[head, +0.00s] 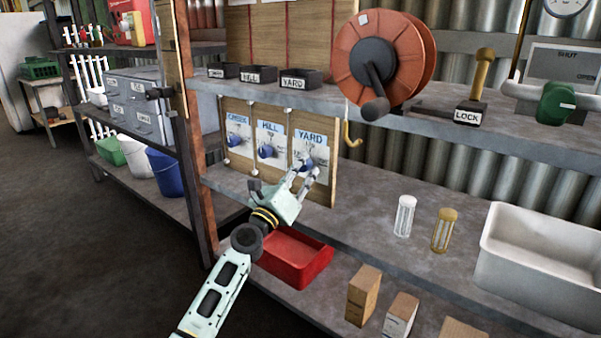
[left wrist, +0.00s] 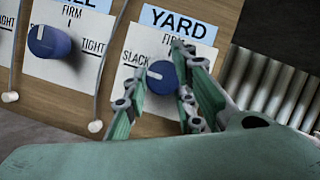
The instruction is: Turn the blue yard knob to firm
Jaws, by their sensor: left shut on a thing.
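The blue yard knob (left wrist: 164,78) sits on a white plate under a blue YARD label (left wrist: 178,24), with FIRM printed above it and SLACK at its left. Its white pointer line aims left, toward SLACK. My left gripper (left wrist: 160,88) is shut on the knob, one finger on each side; the right finger hides part of the plate. In the head view, my left gripper (head: 307,178) reaches up to the YARD plate (head: 312,150) from below. My right gripper is not in view.
The blue hill knob (left wrist: 48,42) is left of the yard knob, with a thin cord between. A shelf with a hose reel (head: 385,60) overhangs the board. A red tray (head: 293,258) lies below my left gripper. Two small cylinders (head: 404,216) stand on the right.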

